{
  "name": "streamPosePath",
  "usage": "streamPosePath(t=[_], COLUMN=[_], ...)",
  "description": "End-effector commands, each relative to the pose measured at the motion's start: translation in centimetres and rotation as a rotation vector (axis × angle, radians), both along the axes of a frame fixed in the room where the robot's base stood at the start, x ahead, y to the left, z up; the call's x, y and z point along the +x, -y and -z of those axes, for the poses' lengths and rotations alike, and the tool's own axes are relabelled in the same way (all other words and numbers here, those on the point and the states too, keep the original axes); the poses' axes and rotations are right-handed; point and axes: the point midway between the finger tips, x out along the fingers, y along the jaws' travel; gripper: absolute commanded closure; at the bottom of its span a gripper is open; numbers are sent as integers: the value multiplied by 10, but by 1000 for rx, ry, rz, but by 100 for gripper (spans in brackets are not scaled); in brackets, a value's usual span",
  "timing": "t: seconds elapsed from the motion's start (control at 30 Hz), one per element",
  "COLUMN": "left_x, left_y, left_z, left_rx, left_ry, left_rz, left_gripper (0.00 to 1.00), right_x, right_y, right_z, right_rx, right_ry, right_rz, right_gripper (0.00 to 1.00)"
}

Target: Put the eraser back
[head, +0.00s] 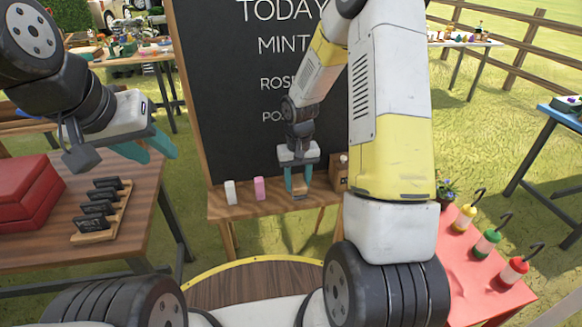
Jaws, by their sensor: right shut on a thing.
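The eraser (299,193) is a small block with a tan side, low between the teal fingertips of my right gripper (299,187). My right gripper points down at the wooden ledge (262,206) under the chalkboard (225,110) and is shut on the eraser. The eraser is at the ledge; whether it touches the wood I cannot tell. My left gripper (152,150) is open and empty at the left, above the gap beside the wooden table.
A white block (231,192) and a pink block (260,189) stand on the ledge, left of the eraser. A brown box (339,173) is to its right. The wooden table (125,232) holds a rack (100,215) and red boxes (25,190). Bottles stand on a red table (450,265).

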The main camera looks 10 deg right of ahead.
Motion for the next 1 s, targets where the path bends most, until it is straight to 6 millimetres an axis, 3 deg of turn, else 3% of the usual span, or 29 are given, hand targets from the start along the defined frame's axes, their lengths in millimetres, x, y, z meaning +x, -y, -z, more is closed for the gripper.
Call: streamPosePath(t=[0.1, 0.37, 0.6, 0.8, 0.83, 0.9, 1.0], left_x=[0, 0, 0, 0, 0, 0, 0], left_y=[0, 0, 0, 0, 0, 0, 0], left_z=[0, 0, 0, 0, 0, 0, 0], left_rx=[0, 0, 0, 0, 0, 0, 0], left_ry=[0, 0, 0, 0, 0, 0, 0], left_rz=[0, 0, 0, 0, 0, 0, 0], left_gripper=[64, 64, 64, 64, 64, 64, 64], right_x=[20, 38, 37, 37, 37, 37, 37], right_y=[9, 16, 16, 16, 16, 16, 16], right_z=[3, 4, 38, 39, 39, 39, 39], right_rx=[1, 1, 0, 0, 0, 0, 0], right_ry=[1, 1, -2, 0, 0, 0, 0], right_rz=[2, 1, -1, -1, -1, -1, -1], right_gripper=[91, 91, 91, 91, 53, 39, 37])
